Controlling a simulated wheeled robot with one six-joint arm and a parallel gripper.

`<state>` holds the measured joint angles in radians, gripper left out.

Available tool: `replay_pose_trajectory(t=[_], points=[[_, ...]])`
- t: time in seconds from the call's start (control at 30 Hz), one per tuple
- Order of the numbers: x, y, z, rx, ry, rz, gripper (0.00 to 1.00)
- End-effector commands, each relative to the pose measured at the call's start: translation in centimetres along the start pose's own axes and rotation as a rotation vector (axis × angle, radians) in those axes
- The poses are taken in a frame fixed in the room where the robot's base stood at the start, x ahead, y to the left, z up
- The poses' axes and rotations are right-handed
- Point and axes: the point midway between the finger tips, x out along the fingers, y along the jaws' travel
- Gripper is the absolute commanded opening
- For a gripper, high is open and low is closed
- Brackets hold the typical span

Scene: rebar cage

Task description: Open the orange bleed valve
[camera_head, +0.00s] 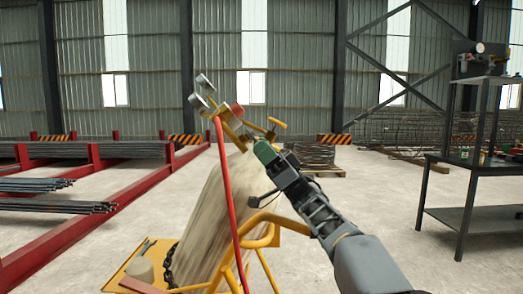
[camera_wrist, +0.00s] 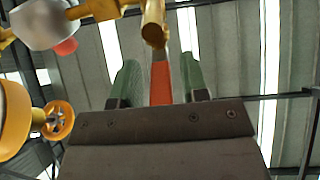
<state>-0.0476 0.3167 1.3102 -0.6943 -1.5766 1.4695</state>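In the wrist view an orange-red bar (camera_wrist: 161,82), which looks like the bleed valve's handle, runs up to a brass fitting (camera_wrist: 153,25). My gripper (camera_wrist: 157,80) has its two green fingers apart, one on either side of this bar, with a gap showing on both sides. In the head view my gripper (camera_head: 262,148) is beside the brass valve assembly (camera_head: 236,128) at the top of a tilted cylinder (camera_head: 215,215). The bar is hidden or too small to tell there.
A red hose (camera_head: 226,185) hangs in front of the cylinder and its yellow cart frame (camera_head: 262,217). An amber handwheel (camera_wrist: 60,120) and a whitish round part (camera_wrist: 40,22) are left of my fingers. A dark workbench (camera_head: 470,160) stands right; open floor lies between.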

Motion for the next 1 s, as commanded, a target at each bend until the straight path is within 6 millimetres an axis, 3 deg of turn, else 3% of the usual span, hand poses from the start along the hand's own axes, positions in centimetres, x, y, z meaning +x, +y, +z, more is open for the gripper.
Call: replay_pose_trajectory(t=[0.27, 0.43, 0.8, 1.0], points=[[-0.3, 0.1, 0.1, 0.0, -0.002, 0.002, 0.45], [-1.6, 0.1, -0.3, -0.002, -0.001, 0.004, 0.45], [-6.1, 0.2, -5.9, -0.004, -0.001, 0.004, 0.45], [-8.0, 0.3, -8.0, -0.001, -0.001, 0.003, 0.45]])
